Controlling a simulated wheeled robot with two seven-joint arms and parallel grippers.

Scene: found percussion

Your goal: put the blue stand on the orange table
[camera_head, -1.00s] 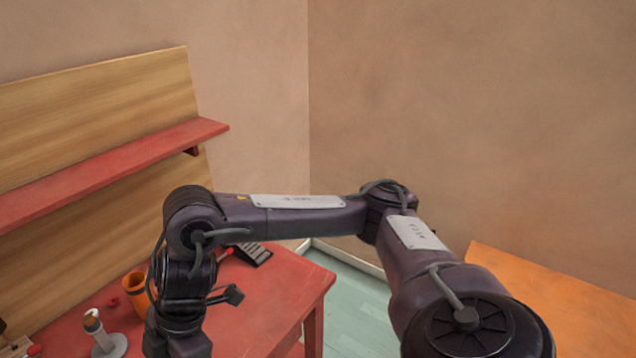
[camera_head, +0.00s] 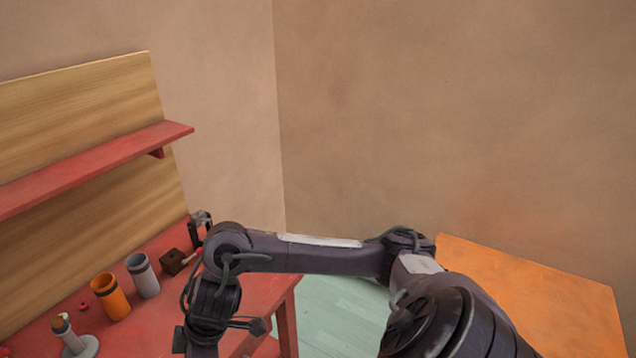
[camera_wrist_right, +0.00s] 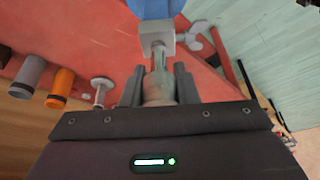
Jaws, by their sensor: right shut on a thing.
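The blue stand (camera_wrist_right: 153,8) shows at the top of the right wrist view, cut off by the frame edge, with a grey block and narrow grey stem below its blue part. In the head view the gripper is below the frame and the stand is not visible. The orange table (camera_head: 545,285) is at the right of the head view, partly behind my right arm; its visible top is bare. My left gripper is not in view.
The red table (camera_head: 150,325) carries an orange cup (camera_head: 111,297), a grey cup (camera_head: 143,275), a dark red block (camera_head: 175,262) and a grey-based stand (camera_head: 80,345). A red shelf (camera_head: 90,167) is above. Pale green floor (camera_head: 335,315) separates the tables.

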